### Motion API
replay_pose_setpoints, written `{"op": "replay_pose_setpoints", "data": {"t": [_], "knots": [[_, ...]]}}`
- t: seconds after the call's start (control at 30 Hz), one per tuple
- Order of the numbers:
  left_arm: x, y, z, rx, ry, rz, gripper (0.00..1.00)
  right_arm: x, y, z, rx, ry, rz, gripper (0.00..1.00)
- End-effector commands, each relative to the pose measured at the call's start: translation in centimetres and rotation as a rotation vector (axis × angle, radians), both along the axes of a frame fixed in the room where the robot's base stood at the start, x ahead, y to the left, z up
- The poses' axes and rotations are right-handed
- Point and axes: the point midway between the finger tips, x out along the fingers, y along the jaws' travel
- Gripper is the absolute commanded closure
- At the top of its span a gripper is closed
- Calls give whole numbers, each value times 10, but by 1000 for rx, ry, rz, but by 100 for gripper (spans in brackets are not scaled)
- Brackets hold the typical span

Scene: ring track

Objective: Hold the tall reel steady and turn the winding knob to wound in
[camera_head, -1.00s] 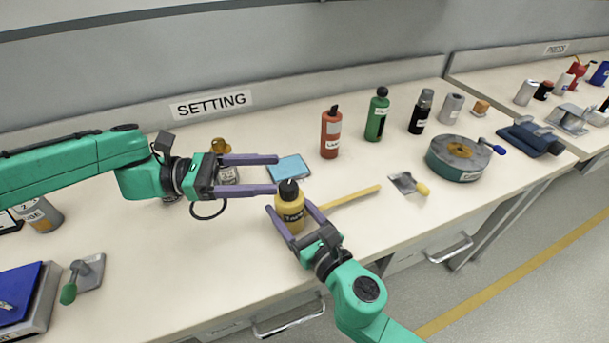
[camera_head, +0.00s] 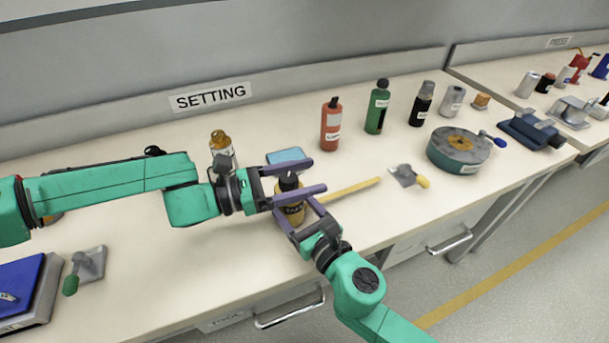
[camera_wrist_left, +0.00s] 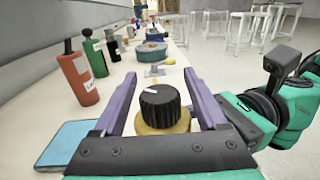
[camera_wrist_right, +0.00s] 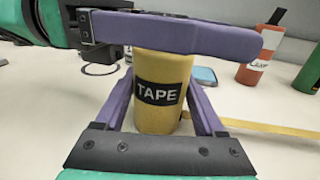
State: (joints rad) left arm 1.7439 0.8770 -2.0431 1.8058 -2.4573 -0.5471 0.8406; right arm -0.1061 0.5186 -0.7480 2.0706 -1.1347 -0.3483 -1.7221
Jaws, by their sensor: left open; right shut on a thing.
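The tall reel is a yellow cylinder labelled TAPE (camera_wrist_right: 160,72), upright on the bench; in the head view it (camera_head: 293,212) is partly hidden by my fingers. Its black winding knob (camera_wrist_left: 160,106) sits on top, with a white mark towards the upper left in the left wrist view. My right gripper (camera_head: 296,210) is shut on the reel's body from the front. My left gripper (camera_head: 318,177) is open, its fingers on either side of the knob, with gaps visible to both sides.
A blue pad (camera_head: 286,157) lies behind the reel and a yellow strip (camera_head: 350,190) to its right. A red bottle (camera_head: 331,127), a green bottle (camera_head: 377,110) and a round green drum (camera_head: 459,152) stand further right. An amber-topped bottle (camera_head: 221,143) stands behind my left arm.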

Motion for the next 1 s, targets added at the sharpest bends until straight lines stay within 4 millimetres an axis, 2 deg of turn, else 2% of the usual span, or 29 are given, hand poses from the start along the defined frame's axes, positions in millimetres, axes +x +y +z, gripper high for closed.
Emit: {"op": "replay_pose_setpoints", "data": {"t": [0.13,0.17,0.3,0.33,0.37,0.73,1.0], "knots": [[0,0,0,0,0,0,26,0,0,0,0,1,0,96],[0,0,0,0,0,0,29,0,0,0,0,1,0,96],[0,0,0,0,0,0,83,0,0,0,0,1,0,96],[0,0,0,0,0,0,94,0,0,0,0,1,0,96],[0,0,0,0,0,0,100,0,0,0,0,1,0,96],[-1,0,0,-3,-3,-50,100,0,0,0,0,1,1,96],[-6,-2,0,-1,-3,-215,100,0,0,0,1,2,1,96]]}}
